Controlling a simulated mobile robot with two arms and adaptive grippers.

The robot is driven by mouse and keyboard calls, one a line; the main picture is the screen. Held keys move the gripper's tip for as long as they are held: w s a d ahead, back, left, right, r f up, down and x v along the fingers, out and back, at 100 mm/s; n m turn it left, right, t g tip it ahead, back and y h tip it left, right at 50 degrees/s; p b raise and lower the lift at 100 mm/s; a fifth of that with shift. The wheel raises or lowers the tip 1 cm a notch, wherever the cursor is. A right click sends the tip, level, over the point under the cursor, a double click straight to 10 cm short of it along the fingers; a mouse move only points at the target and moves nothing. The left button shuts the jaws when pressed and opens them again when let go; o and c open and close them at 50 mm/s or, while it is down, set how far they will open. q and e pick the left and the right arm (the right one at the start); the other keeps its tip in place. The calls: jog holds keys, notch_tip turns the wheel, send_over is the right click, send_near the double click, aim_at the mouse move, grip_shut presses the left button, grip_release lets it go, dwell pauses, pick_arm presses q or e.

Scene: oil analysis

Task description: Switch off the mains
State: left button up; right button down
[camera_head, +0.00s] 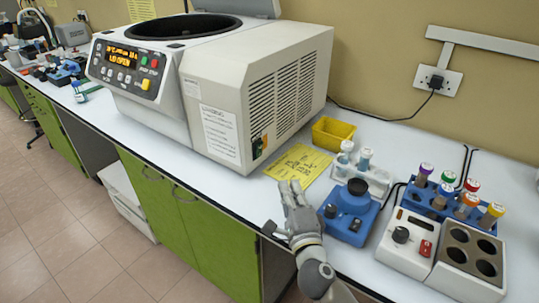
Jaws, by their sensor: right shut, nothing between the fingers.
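A large cream centrifuge (205,95) stands on the white bench with its lid raised. Its amber display (123,56) is lit and seems to read "LID OPEN". A small dark switch panel (259,147) with green and orange marks sits low on its right side face; the switch position is too small to tell. My right gripper (291,188) is shut and empty near the bench's front edge, in front of the yellow sheet and apart from the panel. A wall socket (450,84) holds a black plug (437,82) with a cable. My left gripper is not in view.
A yellow printed sheet (305,160) lies beside the centrifuge, with a yellow tray (332,132) behind it. A blue mixer (347,213), white tube rack (375,178), blue tube rack (430,207) and heater block (468,262) crowd the right side.

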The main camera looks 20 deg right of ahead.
aim_at(259, 150)
jog(key=w, duration=0.6)
jog(key=w+d+r, duration=0.1)
jog(key=w, duration=0.2)
jog(key=shift+w+d, duration=0.1)
jog(key=shift+w, duration=0.25)
jog(key=w+a, duration=0.2)
jog(key=shift+w+r, duration=0.1)
jog(key=shift+w, duration=0.25)
jog(key=shift+w+a, duration=0.25)
jog(key=shift+w, duration=0.05)
jog(key=shift+r, duration=0.1)
